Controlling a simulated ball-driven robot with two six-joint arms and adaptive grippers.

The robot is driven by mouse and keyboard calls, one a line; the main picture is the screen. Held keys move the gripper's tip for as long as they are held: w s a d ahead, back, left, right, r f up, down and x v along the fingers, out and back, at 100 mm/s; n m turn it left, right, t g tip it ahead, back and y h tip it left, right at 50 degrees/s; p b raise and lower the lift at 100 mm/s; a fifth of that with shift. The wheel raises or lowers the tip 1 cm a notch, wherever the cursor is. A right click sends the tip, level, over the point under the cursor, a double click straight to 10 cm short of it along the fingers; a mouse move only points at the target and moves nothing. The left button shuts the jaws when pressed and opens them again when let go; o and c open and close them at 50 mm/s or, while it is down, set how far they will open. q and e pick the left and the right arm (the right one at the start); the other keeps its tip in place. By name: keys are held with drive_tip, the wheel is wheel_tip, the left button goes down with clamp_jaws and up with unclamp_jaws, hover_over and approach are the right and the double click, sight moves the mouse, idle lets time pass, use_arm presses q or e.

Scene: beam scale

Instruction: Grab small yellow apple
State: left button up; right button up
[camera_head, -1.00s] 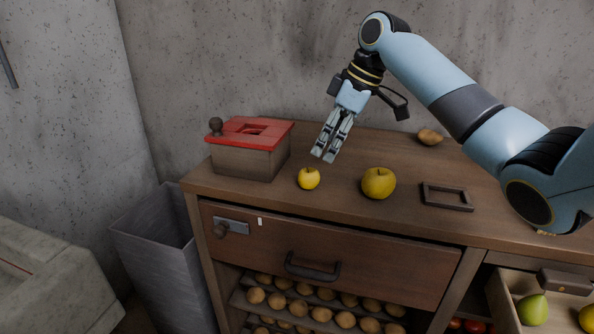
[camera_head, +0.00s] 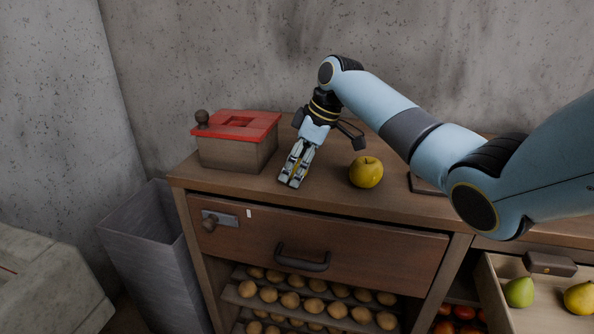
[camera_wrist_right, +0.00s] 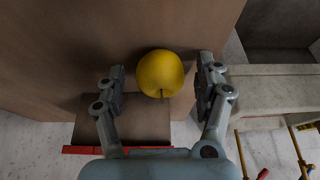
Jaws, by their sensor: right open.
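The small yellow apple (camera_wrist_right: 160,73) shows in the right wrist view, on the brown cabinet top, between the two spread fingers of my right gripper (camera_wrist_right: 162,78). I see a gap on both sides of it. In the head view my right gripper (camera_head: 293,176) points down at the cabinet top (camera_head: 330,192) near its front edge, and it covers the small apple there. A larger yellow apple (camera_head: 366,172) stands to the right of the gripper in the head view. My left gripper is not in view.
A wooden box with a red lid (camera_head: 240,150) stands left of my right gripper. A dark frame (camera_head: 424,184) lies right of the larger apple, partly behind my arm. An open drawer (camera_head: 497,309) at lower right holds fruit. A grey bin (camera_head: 150,255) stands left of the cabinet.

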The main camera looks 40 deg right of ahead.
drive_tip(key=shift+c, duration=0.4)
drive_tip(key=c, duration=1.2)
